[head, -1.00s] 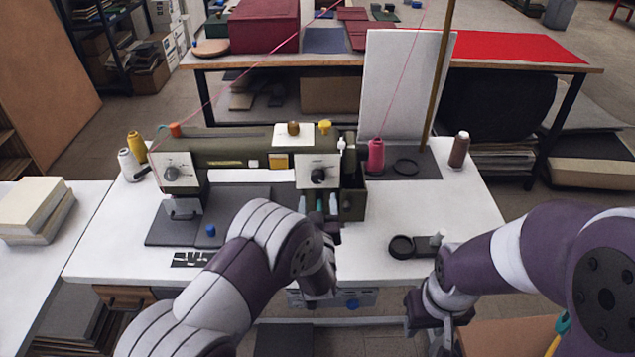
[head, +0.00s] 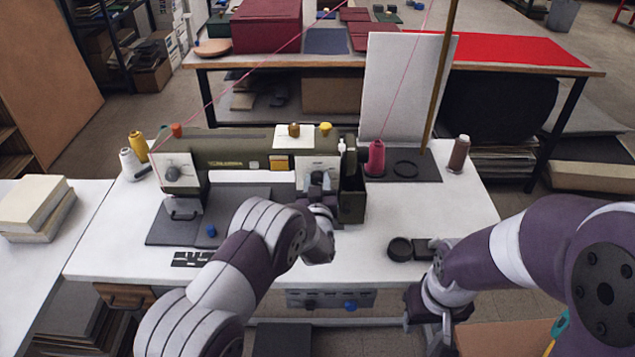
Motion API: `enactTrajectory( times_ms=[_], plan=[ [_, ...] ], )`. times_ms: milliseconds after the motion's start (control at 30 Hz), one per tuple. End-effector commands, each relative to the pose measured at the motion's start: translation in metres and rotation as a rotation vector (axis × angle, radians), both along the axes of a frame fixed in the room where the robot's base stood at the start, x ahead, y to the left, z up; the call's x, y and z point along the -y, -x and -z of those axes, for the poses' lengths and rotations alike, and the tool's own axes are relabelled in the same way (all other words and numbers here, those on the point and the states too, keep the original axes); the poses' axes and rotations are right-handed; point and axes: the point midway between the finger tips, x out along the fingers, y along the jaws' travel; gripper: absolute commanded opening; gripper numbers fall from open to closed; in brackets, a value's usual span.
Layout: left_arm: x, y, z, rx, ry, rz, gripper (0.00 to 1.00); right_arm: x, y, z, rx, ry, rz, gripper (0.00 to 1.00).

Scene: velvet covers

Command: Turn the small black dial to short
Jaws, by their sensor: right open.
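A green sewing machine (head: 232,155) stands on the white table. Its right-hand white panel (head: 318,162) carries a dark dial, now mostly hidden behind my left gripper (head: 319,181). That gripper reaches up to the panel; whether its fingers touch the dial or are shut on it I cannot tell. A second dark dial (head: 172,173) sits on the left white panel. A small black knob (head: 310,304) and a blue knob (head: 350,304) are on the box under the table's front edge. My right gripper (head: 432,325) is open, low in front of the table, away from the dials.
Thread cones stand on the table, including a pink one (head: 375,157) and a brown one (head: 459,153). A round black dish (head: 400,249) lies at the right front. A blue piece (head: 211,230) is on the dark plate at left.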

Motion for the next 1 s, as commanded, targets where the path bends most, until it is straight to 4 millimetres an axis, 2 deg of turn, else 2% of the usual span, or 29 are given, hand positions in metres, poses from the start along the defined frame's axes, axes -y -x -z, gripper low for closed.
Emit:
enactTrajectory(
  times_ms=[167, 367, 1000],
  plan=[
    [0.0, 0.0, 0.001, 0.0, 0.017, 0.0, 0.07, 0.0, 0.0, 0.004, 0.0, 0.0, 0.0, 0.43],
    [0.0, 0.0, 0.003, 0.002, 0.098, 0.0, 0.07, 0.0, 0.0, 0.017, 0.0, 0.0, 0.0, 0.43],
    [-0.001, 0.0, 0.008, 0.002, 0.673, 0.001, 0.08, 0.0, 0.0, 0.098, 0.0, 0.0, 0.0, 0.43]
  ],
)
